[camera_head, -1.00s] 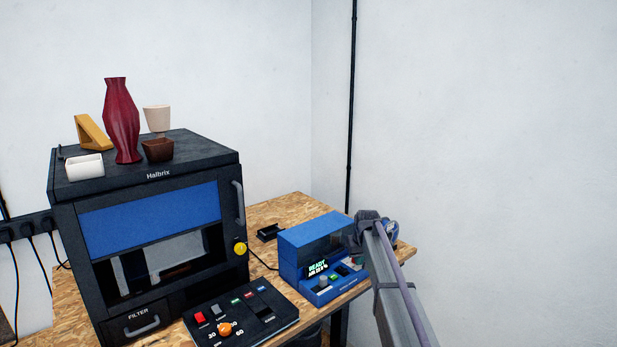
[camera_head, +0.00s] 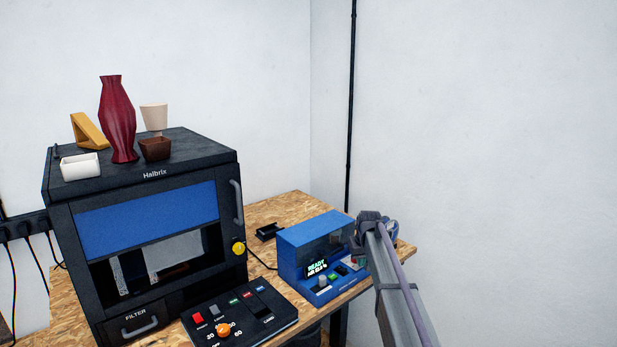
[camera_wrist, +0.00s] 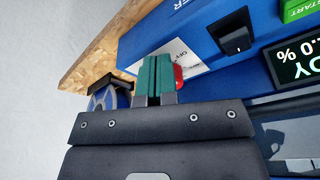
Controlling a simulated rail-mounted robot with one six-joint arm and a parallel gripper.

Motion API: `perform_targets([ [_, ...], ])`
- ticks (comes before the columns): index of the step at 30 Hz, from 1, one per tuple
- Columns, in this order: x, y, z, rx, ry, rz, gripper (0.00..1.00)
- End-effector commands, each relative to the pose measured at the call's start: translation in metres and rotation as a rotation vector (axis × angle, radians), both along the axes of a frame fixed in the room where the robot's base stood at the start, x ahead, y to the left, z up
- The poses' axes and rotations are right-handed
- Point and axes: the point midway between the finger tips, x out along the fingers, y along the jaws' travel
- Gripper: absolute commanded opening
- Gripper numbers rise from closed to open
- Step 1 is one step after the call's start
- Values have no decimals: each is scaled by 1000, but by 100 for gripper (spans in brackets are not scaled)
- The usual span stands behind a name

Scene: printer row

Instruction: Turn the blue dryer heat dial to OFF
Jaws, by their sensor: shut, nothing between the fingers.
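The blue dryer (camera_head: 312,236) stands near the table's right front edge, its lit display (camera_head: 317,268) showing a READY line. My arm hides that end of the dryer in the head view.
A black printer (camera_head: 145,225) with a vase and small items on top stands left. A black control box (camera_head: 240,312) with an orange knob lies in front of it. A small black holder (camera_head: 268,232) sits behind the dryer. A blue-and-grey object (camera_wrist: 105,95) shows beside my fingers.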

Motion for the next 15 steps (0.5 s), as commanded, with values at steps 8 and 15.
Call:
perform_targets([
  [8,0,1,48,1,-2,1,0],
  [15,0,1,62,1,-2,1,0],
])
